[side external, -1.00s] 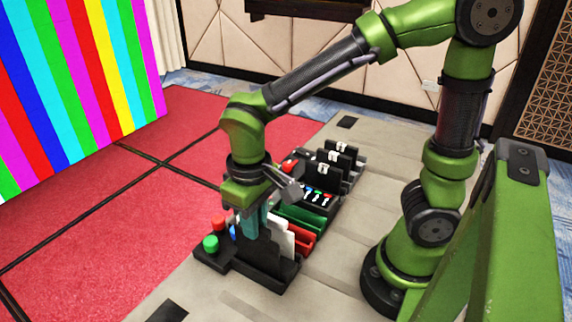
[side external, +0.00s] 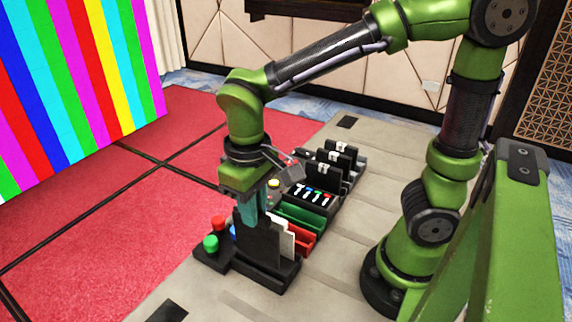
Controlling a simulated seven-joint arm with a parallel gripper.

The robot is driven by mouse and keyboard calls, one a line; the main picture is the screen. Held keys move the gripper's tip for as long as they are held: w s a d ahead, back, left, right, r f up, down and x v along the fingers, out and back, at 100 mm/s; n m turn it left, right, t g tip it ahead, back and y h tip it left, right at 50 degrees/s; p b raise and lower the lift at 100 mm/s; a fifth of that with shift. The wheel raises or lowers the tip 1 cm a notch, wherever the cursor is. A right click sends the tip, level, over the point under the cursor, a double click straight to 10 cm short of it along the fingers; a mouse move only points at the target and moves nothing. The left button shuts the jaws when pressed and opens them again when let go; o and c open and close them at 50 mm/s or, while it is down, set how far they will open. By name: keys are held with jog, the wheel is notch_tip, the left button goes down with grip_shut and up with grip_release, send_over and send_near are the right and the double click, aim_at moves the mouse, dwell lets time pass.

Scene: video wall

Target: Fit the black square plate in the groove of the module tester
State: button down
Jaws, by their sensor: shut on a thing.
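The module tester (side external: 268,279) is a black base on the grey floor panel, with green, red and blue round buttons at its left end. My gripper (side external: 249,212) points down above it, its teal fingers shut on the black square plate (side external: 264,240). The plate stands roughly upright over the tester. Its lower edge merges with the black base, so I cannot tell whether it sits in the groove, which is hidden.
Behind the tester stand a white panel (side external: 286,241), a red tray (side external: 302,241), a green tray (side external: 302,216), a tool rack (side external: 315,194) and black upright modules (side external: 323,175). A striped video wall (side external: 75,90) is at the left. The red carpet (side external: 90,225) is clear.

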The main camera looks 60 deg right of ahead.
notch_tip(320, 180, up, 10)
jog(key=d, duration=2.7)
notch_tip(320, 180, down, 11)
jog(key=shift+d+f, duration=0.15)
jog(key=shift+f, duration=2.35)
dwell(1.5)
jog(key=c, duration=1)
grip_release()
